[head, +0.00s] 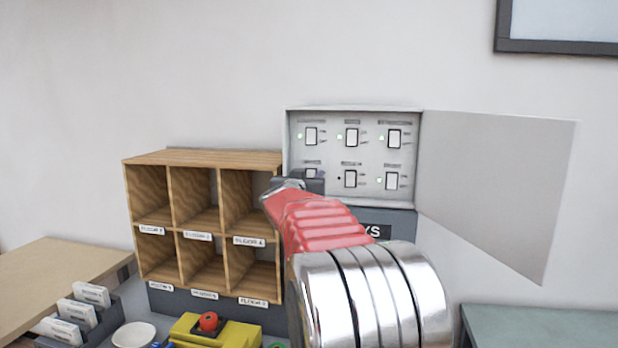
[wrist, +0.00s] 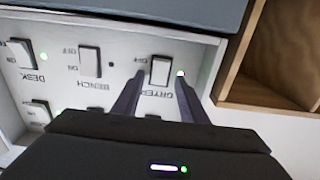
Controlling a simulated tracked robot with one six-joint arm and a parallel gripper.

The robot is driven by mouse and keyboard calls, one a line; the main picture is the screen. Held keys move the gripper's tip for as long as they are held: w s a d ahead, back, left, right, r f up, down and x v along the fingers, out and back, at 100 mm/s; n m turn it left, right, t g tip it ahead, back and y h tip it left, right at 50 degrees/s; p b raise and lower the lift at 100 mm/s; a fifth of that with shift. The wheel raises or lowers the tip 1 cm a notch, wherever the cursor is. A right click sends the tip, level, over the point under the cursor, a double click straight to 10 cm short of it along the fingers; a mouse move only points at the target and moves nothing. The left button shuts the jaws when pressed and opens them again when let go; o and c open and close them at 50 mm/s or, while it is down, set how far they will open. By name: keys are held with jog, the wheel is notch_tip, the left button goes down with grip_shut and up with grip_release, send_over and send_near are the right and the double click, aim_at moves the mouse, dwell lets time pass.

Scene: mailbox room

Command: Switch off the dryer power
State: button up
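An open switch panel (head: 330,112) on the wall holds two rows of white rocker switches. My gripper (head: 303,182) is at its lower left switch and hides part of it in the head view. In the wrist view, where the panel appears upside down, my open gripper (wrist: 160,85) has its fingers on either side of that switch (wrist: 160,69). A green light (wrist: 180,73) is lit beside it. Its label is partly covered, so I cannot confirm it is the dryer. Whether the fingers touch the switch is unclear.
The neighbouring bench switch (wrist: 89,61) has a dark light; the desk switch (wrist: 21,53) has a green one. The panel door (head: 495,185) stands open at right. A wooden pigeonhole shelf (head: 205,157) adjoins the panel's left. A yellow box with a red button (head: 208,321) stands below.

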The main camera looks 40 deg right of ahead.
jog(key=shift+w+d, duration=0.1)
jog(key=shift+d, duration=0.05)
jog(key=shift+c, duration=0.6)
grip_shut()
